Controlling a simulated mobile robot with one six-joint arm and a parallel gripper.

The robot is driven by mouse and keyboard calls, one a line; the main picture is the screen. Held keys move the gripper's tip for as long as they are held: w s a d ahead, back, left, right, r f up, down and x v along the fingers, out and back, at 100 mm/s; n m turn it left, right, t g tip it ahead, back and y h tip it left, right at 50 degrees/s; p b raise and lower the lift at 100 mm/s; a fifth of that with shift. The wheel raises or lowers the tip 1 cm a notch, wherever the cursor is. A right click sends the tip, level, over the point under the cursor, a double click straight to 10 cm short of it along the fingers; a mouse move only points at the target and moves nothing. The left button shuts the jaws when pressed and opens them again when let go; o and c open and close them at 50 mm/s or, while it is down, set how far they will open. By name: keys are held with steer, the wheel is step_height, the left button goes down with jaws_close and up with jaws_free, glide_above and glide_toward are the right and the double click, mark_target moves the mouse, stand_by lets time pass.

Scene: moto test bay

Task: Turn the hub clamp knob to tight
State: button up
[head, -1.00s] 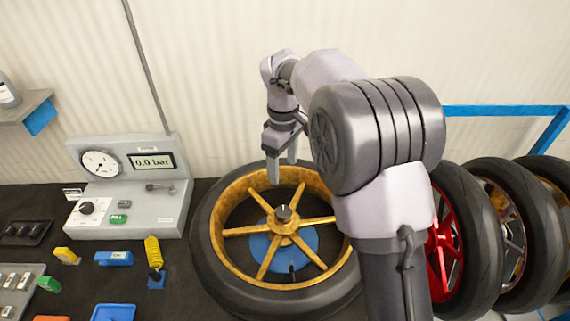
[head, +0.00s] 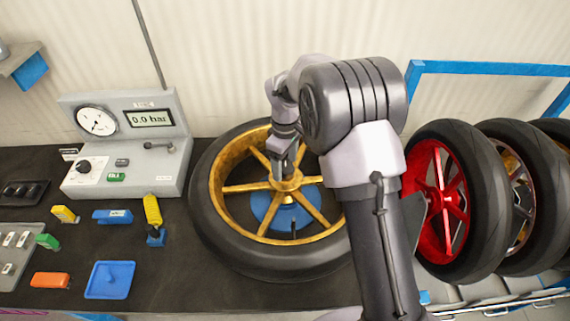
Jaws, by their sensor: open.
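The gold-spoked wheel with a black tyre (head: 215,226) lies flat on the dark bench, with a blue round support (head: 264,208) showing under its spokes. The hub (head: 287,185) is at the wheel's middle. My gripper (head: 281,172) points down right at the hub, its fingers around or just above the spot of the clamp knob. The knob itself is hidden behind the fingers, so I cannot tell its turn or whether the fingers touch it. The jaws are open.
A grey inflator console (head: 150,175) with a gauge and a "0.0 bar" display stands left of the wheel. A red-rimmed wheel (head: 440,195) and other upright wheels stand at right.

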steer(key=c, duration=1.4)
steer(key=shift+o, duration=0.2)
steer(key=m+p, duration=0.1)
steer(key=m, duration=0.4)
steer(key=shift+r+m, duration=0.1)
steer(key=shift+m, duration=0.2)
steer(key=m, duration=0.6)
steer(key=shift+w+d, duration=0.1)
steer(key=m+b, duration=0.1)
steer(key=m, duration=0.5)
steer(key=shift+m, duration=0.3)
steer(key=m+b, duration=0.1)
steer(key=m, duration=0.4)
steer(key=shift+d+b, duration=0.1)
steer(key=shift+b, duration=0.25)
steer(key=shift+m, duration=0.5)
